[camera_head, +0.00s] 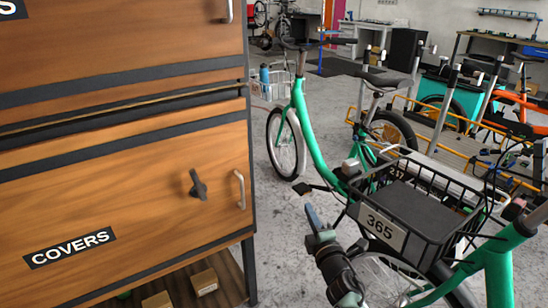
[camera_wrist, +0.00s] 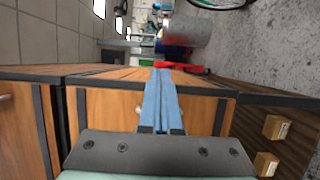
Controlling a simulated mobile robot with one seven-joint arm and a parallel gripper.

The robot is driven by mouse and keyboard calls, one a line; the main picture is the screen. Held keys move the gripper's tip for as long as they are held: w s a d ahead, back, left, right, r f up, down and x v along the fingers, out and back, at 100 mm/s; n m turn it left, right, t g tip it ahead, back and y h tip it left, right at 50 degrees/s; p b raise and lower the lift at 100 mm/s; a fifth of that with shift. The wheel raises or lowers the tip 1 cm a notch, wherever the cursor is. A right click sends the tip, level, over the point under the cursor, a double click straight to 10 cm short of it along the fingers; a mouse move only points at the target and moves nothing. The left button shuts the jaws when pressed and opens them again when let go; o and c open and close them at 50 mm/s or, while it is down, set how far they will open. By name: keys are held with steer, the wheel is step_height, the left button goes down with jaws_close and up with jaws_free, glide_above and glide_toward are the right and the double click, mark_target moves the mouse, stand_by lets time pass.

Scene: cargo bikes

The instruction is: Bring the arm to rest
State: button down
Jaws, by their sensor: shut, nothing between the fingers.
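My gripper (camera_head: 312,216) is in the lower middle of the head view, with its blue fingers pointing up and away. It is in the air between the wooden cabinet and the green cargo bike, and appears clear of both. In the wrist view its two blue fingers (camera_wrist: 160,95) lie together, with nothing held between them. My dark wrist and forearm run down to the bottom edge of the head view.
The wooden cabinet (camera_head: 140,190) with a COVERS label (camera_head: 70,248) fills the left. Small boxes (camera_head: 204,282) lie on its low shelf. The green bike (camera_head: 312,135) and a black basket marked 365 (camera_head: 384,226) stand close on the right. Grey floor (camera_head: 285,215) is open between.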

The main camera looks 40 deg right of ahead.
steer(key=shift+s+d+f, duration=0.15)
steer(key=shift+s, duration=0.1)
